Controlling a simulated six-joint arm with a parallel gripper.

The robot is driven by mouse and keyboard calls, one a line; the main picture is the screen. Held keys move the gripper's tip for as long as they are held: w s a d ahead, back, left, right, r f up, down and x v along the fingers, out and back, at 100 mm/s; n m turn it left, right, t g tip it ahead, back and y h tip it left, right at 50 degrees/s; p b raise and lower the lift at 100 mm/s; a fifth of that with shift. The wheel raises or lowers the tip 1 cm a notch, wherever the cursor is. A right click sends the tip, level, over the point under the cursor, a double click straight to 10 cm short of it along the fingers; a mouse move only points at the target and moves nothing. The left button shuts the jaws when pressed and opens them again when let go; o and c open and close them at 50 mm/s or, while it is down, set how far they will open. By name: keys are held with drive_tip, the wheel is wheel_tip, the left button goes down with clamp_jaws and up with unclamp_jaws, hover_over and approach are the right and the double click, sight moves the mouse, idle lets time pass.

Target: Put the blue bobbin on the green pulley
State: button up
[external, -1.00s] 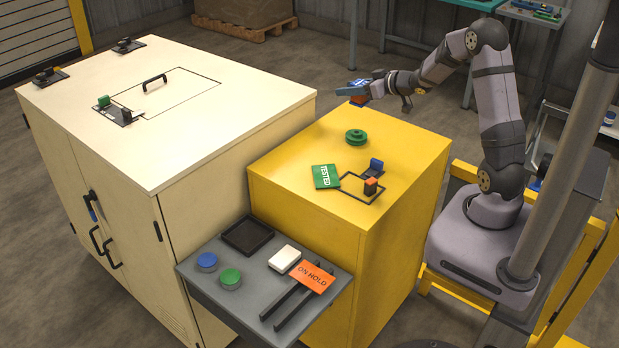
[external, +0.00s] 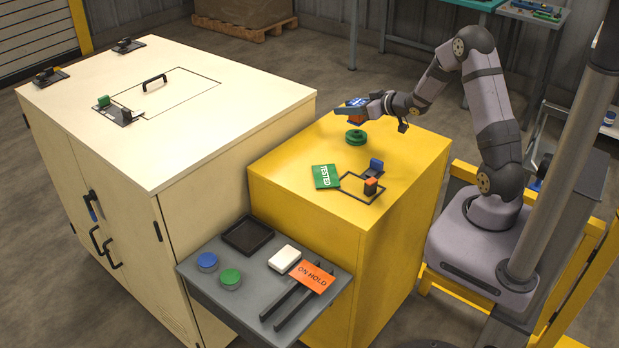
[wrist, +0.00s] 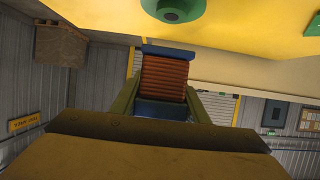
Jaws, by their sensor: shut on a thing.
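The blue bobbin (external: 355,119) has blue ends and an orange-brown winding. My gripper (external: 358,109) is shut on it and holds it in the air above the back part of the yellow cabinet top. In the wrist view the bobbin (wrist: 164,76) sits between the fingers, its far blue flange and winding showing. The green pulley (external: 356,138) stands on the yellow top, just in front of and below the bobbin in the external view. It also shows at the top edge of the wrist view (wrist: 174,6), cut off by the frame. The bobbin and pulley look apart.
A cream cabinet stands left.

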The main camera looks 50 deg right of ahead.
sight(349, 117)
drive_tip(key=shift+f, duration=1.8)
drive_tip(key=shift+f, duration=0.2)
drive_tip(key=o, duration=1.3)
drive_tip(key=shift+c, duration=0.2)
drive_tip(key=shift+s+r, duration=0.15)
drive_tip(key=shift+r, duration=0.1)
drive_tip(key=v, duration=1.1)
drive_tip(key=shift+s+b, duration=0.35)
